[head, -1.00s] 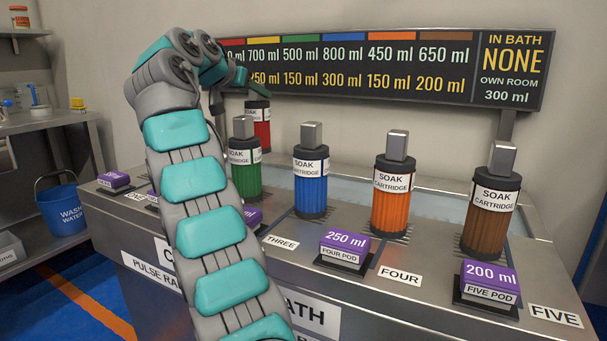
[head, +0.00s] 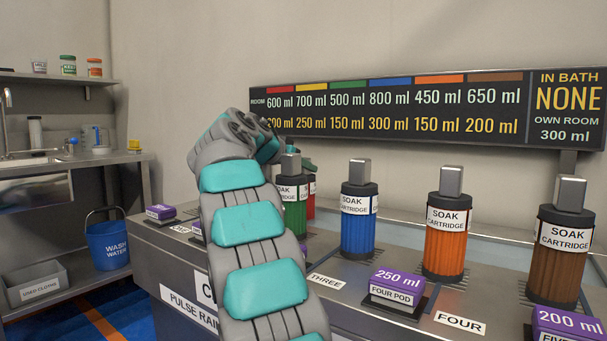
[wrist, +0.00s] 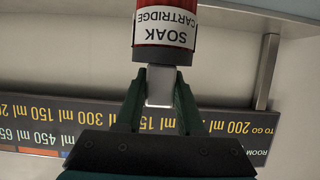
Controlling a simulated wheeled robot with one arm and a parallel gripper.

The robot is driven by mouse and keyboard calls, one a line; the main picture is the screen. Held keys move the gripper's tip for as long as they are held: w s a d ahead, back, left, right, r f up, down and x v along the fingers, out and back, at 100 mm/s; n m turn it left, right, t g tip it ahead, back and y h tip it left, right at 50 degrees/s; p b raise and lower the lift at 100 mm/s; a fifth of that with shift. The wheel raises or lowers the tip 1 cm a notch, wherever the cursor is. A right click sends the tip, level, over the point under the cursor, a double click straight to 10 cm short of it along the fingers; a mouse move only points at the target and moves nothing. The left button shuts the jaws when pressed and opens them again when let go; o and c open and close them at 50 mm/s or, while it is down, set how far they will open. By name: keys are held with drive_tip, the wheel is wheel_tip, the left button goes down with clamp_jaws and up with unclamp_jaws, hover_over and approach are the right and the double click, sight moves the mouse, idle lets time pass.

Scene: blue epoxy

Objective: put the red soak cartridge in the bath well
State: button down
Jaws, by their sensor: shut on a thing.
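The red soak cartridge (wrist: 165,55) hangs from my gripper (wrist: 160,95) in the wrist view, its pale top knob between the two fingers. In the head view only a strip of the red cartridge (head: 311,204) shows, behind and right of the green cartridge; its lower end is hidden. My gripper (head: 309,167) is mostly hidden there by the arm and the green cartridge's knob. The bath well (head: 402,237) shows as a pale blue strip behind the row of cartridges. I cannot tell whether the red cartridge touches anything below it.
Green (head: 293,212), blue (head: 358,232), orange (head: 445,252) and brown (head: 557,268) cartridges stand along the bench front. Purple pods, such as the 250 ml pod (head: 398,284), sit before them. A sign board (head: 400,112) reading "IN BATH NONE" is behind.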

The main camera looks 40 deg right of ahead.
drive_tip(key=shift+f, duration=0.5)
drive_tip(key=c, duration=0.5)
unclamp_jaws()
drive_tip(key=shift+r, duration=0.2)
drive_tip(key=v, duration=1.2)
